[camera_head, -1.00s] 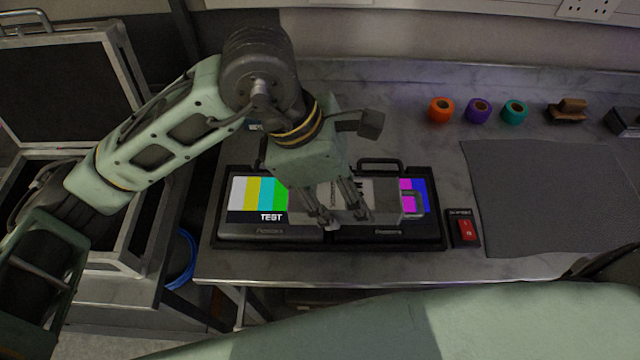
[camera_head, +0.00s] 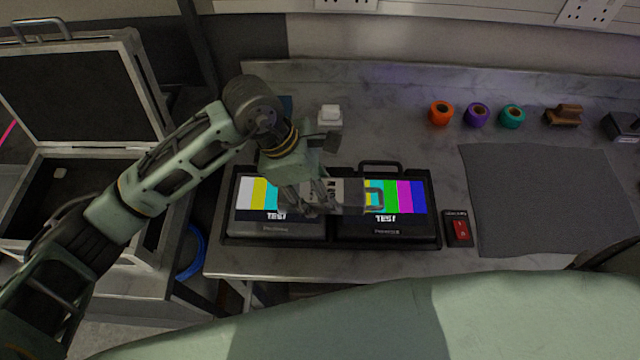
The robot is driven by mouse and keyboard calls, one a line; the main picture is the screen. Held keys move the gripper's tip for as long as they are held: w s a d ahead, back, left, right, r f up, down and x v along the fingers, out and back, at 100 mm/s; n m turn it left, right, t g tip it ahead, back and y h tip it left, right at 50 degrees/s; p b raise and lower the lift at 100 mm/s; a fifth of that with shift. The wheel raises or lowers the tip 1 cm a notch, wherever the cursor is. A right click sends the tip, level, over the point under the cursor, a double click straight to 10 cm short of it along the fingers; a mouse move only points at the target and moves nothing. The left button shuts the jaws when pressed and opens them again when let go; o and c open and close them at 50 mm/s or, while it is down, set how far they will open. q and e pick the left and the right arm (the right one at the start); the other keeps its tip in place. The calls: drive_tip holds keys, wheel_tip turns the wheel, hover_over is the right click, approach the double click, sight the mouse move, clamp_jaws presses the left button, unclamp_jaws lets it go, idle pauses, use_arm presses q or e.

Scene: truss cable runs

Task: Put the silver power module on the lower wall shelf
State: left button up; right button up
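The silver power module (camera_head: 350,194) is a small grey box with a loop handle at its right end. It hangs in front of the two test-pattern monitors on the bench. My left gripper (camera_head: 318,202), whose arm comes in from the left, is shut on the module's left part, and its fingers hide some of it. I cannot identify the lower wall shelf in this view. My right gripper is not in view.
The left monitor (camera_head: 275,228) and right monitor (camera_head: 390,231) sit in a black tray beside a red switch (camera_head: 460,231). Tape rolls (camera_head: 477,114) and a brush (camera_head: 565,116) lie behind a bare grey mat (camera_head: 550,200). An open case (camera_head: 150,90) stands at left.

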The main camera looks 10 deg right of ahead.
use_arm(q)
drive_tip(key=shift+f+b, duration=0.15)
drive_tip(key=shift+b, duration=0.15)
drive_tip(key=o, duration=1.7)
drive_tip(key=shift+o, duration=0.2)
